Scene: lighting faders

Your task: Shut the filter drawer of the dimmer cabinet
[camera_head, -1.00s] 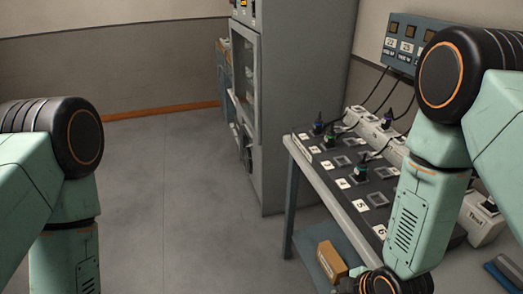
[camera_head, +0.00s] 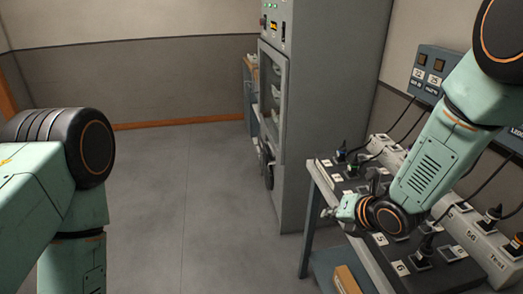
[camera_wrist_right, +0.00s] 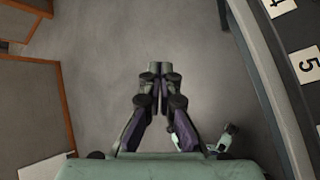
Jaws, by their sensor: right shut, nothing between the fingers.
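The dimmer cabinet (camera_head: 335,95) is the tall grey cabinet in the middle of the head view. Its front faces left and shows at a steep slant, with a framed glazed door (camera_head: 272,95) and a dark round part (camera_head: 266,167) low down. I cannot clearly make out the filter drawer or how far it stands out. My right gripper (camera_head: 328,212) is at the table's left edge, in front of the cabinet and apart from it. In the right wrist view its fingers (camera_wrist_right: 154,72) are shut and empty above bare floor. My left gripper is out of view.
A table (camera_head: 313,178) with numbered plates and plugs stands to the right of the cabinet. A cardboard-coloured box (camera_head: 346,280) lies on its lower shelf. A blue-grey rack (camera_head: 250,95) stands behind the cabinet's front. The floor (camera_head: 190,200) left of the cabinet is clear.

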